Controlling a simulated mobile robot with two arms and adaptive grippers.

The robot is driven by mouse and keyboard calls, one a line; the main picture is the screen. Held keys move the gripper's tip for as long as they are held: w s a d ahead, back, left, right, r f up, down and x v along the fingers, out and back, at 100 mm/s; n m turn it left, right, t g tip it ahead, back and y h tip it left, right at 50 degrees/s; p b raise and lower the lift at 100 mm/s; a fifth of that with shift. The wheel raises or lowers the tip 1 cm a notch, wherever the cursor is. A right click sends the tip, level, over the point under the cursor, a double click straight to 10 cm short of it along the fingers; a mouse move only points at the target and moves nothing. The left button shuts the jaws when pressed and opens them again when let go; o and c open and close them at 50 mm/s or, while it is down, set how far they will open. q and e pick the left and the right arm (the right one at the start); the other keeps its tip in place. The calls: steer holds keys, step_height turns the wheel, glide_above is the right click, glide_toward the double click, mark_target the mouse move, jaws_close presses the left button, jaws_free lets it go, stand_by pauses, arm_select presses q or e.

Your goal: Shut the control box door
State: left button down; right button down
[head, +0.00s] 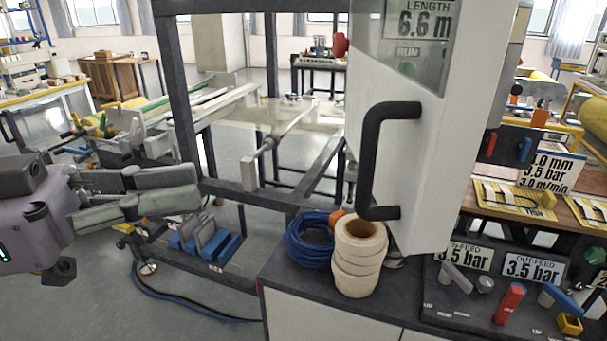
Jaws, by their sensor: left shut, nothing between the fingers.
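The control box door (428,190) is a pale grey-white panel right of centre in the head view. It carries a LENGTH display reading 6.6 m and a long black bar handle (369,160) on its front. Its wide face is turned toward the left, and a second pale face shows to the right. Its top is cut off by the picture edge, and its hinge and the box's inside are not visible. My left gripper (196,188) is at the left, its fingers shut and empty, pointing right. It is well left of the handle and touches neither handle nor door.
Cream tape rolls (358,262) are stacked below the handle, beside a blue hose coil (309,240) on the dark bench. A dark metal frame (180,95) stands just behind my left gripper. Valves and pressure signs (533,268) crowd the lower right.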

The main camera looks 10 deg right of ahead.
arm_select(q)
steer(key=d+p, duration=0.5)
steer(key=d, duration=0.9)
steer(key=shift+p, duration=0.4)
steer(key=shift+w+f, duration=0.1)
steer(key=shift+w, duration=0.05)
